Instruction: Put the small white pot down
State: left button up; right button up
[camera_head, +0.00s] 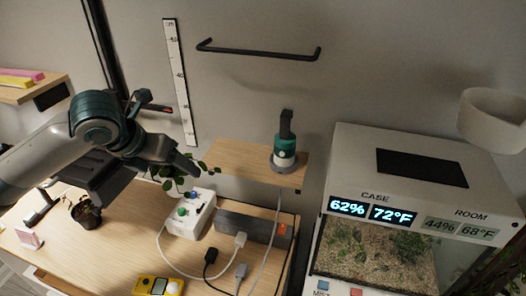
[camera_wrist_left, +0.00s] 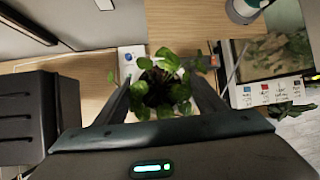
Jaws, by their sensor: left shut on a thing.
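My left gripper (camera_head: 188,168) is shut on a small potted plant, whose green leaves (camera_head: 177,180) show around the fingertips in the head view. It is above the wooden desk, just behind and above a white box with knobs (camera_head: 188,214). In the left wrist view the leafy plant (camera_wrist_left: 158,92) sits between the two fingers (camera_wrist_left: 157,100), with dark soil in its middle. The small white pot itself is mostly hidden by leaves and fingers. I cannot tell whether its base touches anything. My right gripper is not in view.
A raised wooden shelf (camera_head: 235,160) carries a green and white device (camera_head: 285,150). A dark-potted plant (camera_head: 86,212) stands at the left of the desk (camera_head: 125,250). A yellow meter (camera_head: 158,286), cables and a grey power strip (camera_head: 240,226) lie near. A glass case (camera_head: 385,250) stands right.

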pick_arm(q)
jog(key=shift+s+d+r, duration=0.15)
jog(key=shift+r, duration=0.25)
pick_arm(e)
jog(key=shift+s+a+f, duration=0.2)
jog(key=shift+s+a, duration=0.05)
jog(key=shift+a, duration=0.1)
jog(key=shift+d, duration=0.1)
